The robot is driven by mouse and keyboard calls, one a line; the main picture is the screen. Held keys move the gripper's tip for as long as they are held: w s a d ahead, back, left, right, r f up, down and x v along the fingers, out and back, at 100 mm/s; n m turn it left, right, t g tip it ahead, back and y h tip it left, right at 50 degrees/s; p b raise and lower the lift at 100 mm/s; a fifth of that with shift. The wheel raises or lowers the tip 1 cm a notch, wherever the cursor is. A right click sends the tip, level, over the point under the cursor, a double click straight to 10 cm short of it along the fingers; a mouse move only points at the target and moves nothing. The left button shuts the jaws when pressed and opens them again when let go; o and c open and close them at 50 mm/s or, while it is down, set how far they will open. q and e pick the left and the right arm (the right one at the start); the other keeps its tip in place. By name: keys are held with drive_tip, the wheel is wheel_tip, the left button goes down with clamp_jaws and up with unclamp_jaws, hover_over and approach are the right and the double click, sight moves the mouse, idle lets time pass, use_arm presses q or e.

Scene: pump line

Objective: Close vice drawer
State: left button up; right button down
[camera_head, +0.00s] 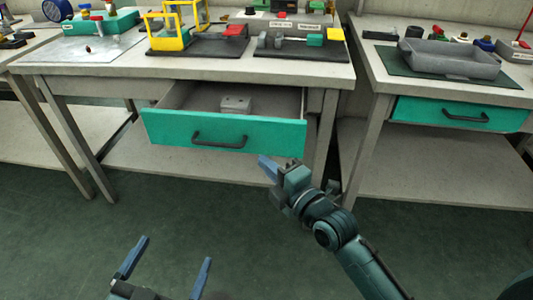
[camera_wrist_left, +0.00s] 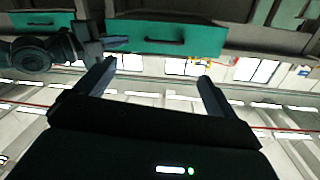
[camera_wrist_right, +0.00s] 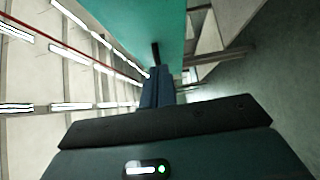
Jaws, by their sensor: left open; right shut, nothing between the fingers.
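The vice drawer (camera_head: 222,134) has a teal front and a black bar handle (camera_head: 219,142). It stands pulled out under the middle workbench, and a small grey block (camera_head: 236,104) lies inside it. My right gripper (camera_head: 268,166) is shut and empty, just in front of and below the drawer's right end; I cannot tell whether it touches. In the right wrist view its shut fingers (camera_wrist_right: 157,86) point at the teal front. My left gripper (camera_head: 170,262) is open and empty, low in front of the bench. The left wrist view also shows the drawer front (camera_wrist_left: 165,38).
The middle workbench (camera_head: 130,74) carries yellow frames (camera_head: 165,30) and other fixtures on dark plates. The right workbench has a shut teal drawer (camera_head: 450,112) and a grey tray (camera_head: 449,60). Bench legs (camera_head: 324,140) stand beside the open drawer. The floor (camera_head: 90,235) in front is clear.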

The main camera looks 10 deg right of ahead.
sight(256, 140)
drive_tip(key=w+b, duration=0.1)
drive_tip(key=w, duration=0.3)
drive_tip(key=shift+w+f, duration=0.1)
use_arm(q)
drive_tip(key=shift+s+d+m+t+h, duration=0.15)
drive_tip(key=shift+d+m+t+h, duration=0.3)
drive_tip(key=shift+h, duration=0.25)
use_arm(e)
drive_tip(key=shift+w+d, duration=0.25)
drive_tip(key=shift+w, duration=0.35)
